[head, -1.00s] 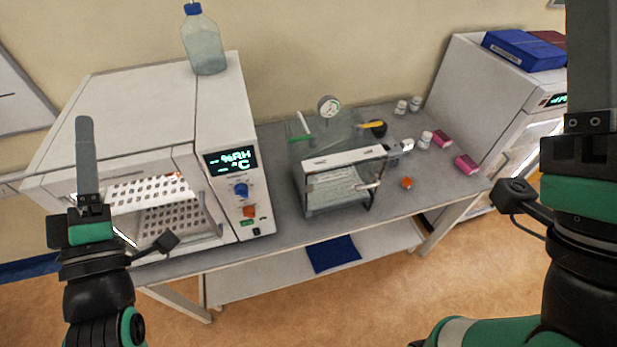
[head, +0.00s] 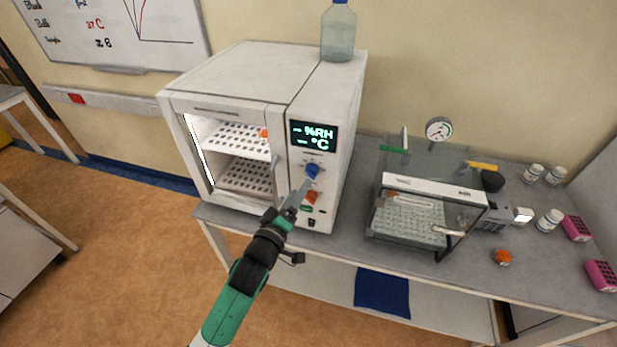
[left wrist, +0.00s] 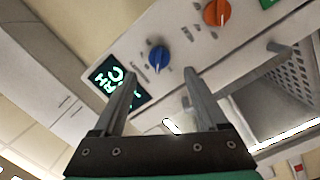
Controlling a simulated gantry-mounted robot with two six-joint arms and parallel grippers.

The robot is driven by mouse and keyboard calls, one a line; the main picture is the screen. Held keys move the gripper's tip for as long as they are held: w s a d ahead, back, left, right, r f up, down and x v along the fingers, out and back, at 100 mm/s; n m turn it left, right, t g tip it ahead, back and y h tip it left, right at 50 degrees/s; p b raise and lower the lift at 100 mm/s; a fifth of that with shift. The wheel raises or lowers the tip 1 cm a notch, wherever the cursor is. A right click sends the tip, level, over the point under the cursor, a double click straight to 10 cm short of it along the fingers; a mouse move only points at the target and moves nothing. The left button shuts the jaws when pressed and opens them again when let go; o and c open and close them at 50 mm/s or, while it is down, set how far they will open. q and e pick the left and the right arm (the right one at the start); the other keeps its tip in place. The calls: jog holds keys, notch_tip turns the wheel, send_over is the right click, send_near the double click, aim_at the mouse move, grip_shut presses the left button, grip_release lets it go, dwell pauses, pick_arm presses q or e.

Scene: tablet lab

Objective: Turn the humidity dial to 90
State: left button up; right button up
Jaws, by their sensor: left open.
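The white climate cabinet (head: 225,75) stands at the left of the bench. Its display (head: 313,137) shows dashes beside %RH and °C. Below it is a blue dial (head: 312,170), then an orange dial (head: 311,197). My left gripper (head: 303,188) is just in front of the panel, close to the blue dial in the head view. In the left wrist view, its two open fingers (left wrist: 165,95) point at the panel, with the blue dial (left wrist: 159,57) ahead between them and nothing held. The orange dial (left wrist: 216,12) is up to the right. My right gripper is not in view.
A clear-lidded apparatus (head: 425,205) stands right of the cabinet on the grey bench. A bottle (head: 338,32) stands on the cabinet. White jars (head: 549,220) and pink racks (head: 577,228) lie at the right. Open floor lies in front.

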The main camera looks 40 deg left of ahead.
aim_at(311, 172)
pick_arm(q)
jog(key=x, duration=0.6)
jog(key=shift+w, duration=0.25)
grip_shut()
